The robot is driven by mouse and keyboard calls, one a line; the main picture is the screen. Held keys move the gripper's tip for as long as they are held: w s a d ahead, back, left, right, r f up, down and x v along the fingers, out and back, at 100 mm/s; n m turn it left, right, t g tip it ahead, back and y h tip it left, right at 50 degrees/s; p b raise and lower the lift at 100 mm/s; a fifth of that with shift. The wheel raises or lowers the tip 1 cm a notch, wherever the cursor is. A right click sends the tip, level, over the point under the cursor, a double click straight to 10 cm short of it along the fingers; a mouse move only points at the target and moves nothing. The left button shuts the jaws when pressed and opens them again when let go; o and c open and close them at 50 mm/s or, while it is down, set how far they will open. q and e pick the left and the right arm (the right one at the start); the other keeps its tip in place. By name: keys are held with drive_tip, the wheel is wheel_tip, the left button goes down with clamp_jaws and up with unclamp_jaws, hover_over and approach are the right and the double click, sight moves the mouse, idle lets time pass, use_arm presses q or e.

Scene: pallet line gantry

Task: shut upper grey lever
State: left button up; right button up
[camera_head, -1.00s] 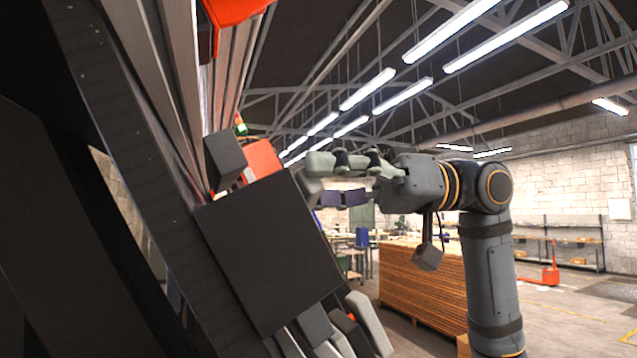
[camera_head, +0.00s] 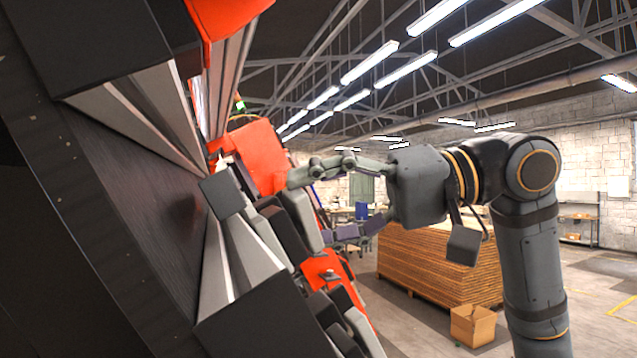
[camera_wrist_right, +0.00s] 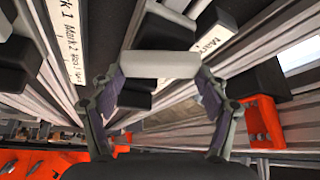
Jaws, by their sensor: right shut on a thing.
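The upper grey lever (camera_head: 303,218) is a light grey bar on the side of the dark and orange panel, in the middle of the head view. It also shows as a pale bar (camera_wrist_right: 160,65) across the fingertips in the right wrist view. My right gripper (camera_head: 318,208) reaches it from the right, one finger above and one below. In the wrist view the fingers (camera_wrist_right: 160,82) stand on both sides of the bar, shut on it. The lever's pivot is hidden. My left gripper is not in view.
Black blocks (camera_head: 284,232) and orange housings (camera_head: 258,155) crowd around the lever. More light grey levers (camera_head: 364,330) sit lower down. An orange bracket (camera_wrist_right: 265,122) is right of the fingers. A wood stack (camera_head: 440,262) and a cardboard box (camera_head: 473,325) stand behind, on open floor.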

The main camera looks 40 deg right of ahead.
drive_tip(key=m+h+p, duration=0.1)
drive_tip(key=m, duration=0.1)
drive_tip(key=shift+r+m, duration=0.15)
drive_tip(key=shift+m, duration=0.15)
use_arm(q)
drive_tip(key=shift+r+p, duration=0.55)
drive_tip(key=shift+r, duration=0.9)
use_arm(e)
drive_tip(key=shift+m+g+h, duration=0.3)
drive_tip(key=shift+m+h, duration=0.3)
drive_tip(key=shift+m, duration=0.5)
drive_tip(key=shift+f+m, duration=0.2)
drive_tip(key=shift+m, duration=0.1)
drive_tip(key=o, duration=1.1)
drive_tip(key=shift+o, duration=0.2)
drive_tip(key=shift+d+r, duration=0.1)
drive_tip(key=shift+d, duration=0.05)
drive_tip(key=v, duration=0.7)
